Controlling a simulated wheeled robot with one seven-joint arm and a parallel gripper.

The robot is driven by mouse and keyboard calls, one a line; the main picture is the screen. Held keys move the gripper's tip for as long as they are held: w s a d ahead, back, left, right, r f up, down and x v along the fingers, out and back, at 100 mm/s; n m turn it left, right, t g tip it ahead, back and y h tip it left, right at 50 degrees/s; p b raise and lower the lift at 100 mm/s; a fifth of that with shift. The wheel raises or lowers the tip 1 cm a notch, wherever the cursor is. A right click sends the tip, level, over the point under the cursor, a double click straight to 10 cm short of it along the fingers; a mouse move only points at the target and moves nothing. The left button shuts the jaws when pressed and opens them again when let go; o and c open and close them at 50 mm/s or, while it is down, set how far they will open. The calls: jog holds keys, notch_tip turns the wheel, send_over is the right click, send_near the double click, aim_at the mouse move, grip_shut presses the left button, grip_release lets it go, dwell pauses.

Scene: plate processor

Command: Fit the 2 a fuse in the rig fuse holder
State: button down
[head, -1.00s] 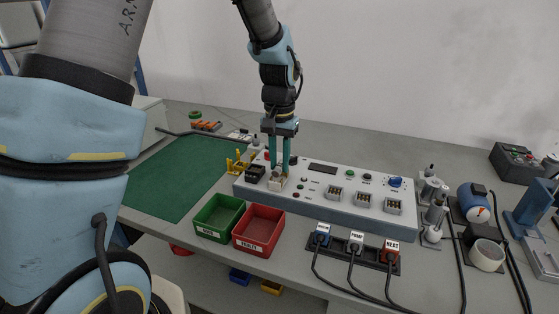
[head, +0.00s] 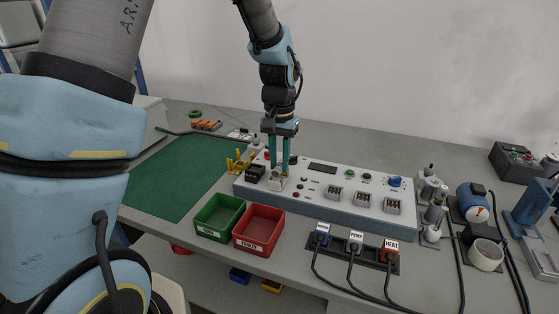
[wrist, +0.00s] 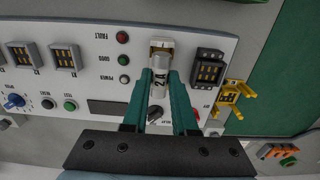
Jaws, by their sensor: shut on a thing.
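The 2 A fuse (wrist: 161,68), a pale body with "2 A" on it, is between the tips of my gripper (wrist: 161,78) in the wrist view. My gripper is shut on it. The rig fuse holder (wrist: 161,44) is a pale block on the panel, right at the far end of the fuse. In the head view my gripper (head: 279,168) points down with its green fingers just above the holder (head: 277,184). The fingers partly hide the fuse there, and I cannot tell how deep it sits in the holder.
The white rig panel (head: 318,187) carries a black socket block (wrist: 208,68) beside the holder, lamps, knobs and several relay-like modules. A yellow rack (wrist: 234,94) stands close by. A green bin (head: 219,214) and a red bin (head: 259,229) sit in front.

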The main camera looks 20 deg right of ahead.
jog(key=shift+f+b, duration=0.65)
jog(key=shift+f, duration=0.6)
dwell(0.3)
jog(key=c, duration=0.6)
grip_release()
notch_tip(320, 180, up, 11)
jog(key=shift+f+b, duration=0.1)
jog(key=shift+b, duration=0.7)
jog(key=w+a+f+n, duration=0.1)
jog(key=a+n, duration=0.1)
jog(key=a, duration=0.6)
jog(key=w+a+f+n, duration=0.1)
jog(key=a+f+n, duration=0.1)
jog(key=a, duration=0.6)
jog(key=s+a+f+n, duration=0.1)
jog(key=s+a, duration=0.1)
jog(key=a, duration=0.2)
jog(key=s+a+f+n+t, duration=0.1)
jog(key=s+a, duration=0.1)
jog(key=a, duration=0.3)
jog(key=s+a+f+n, duration=0.1)
jog(key=s+a, duration=0.1)
jog(key=a, duration=0.3)
jog(key=shift+a+f+t, duration=0.1)
jog(key=shift+f+t, duration=0.1)
jog(key=shift+t, duration=0.1)
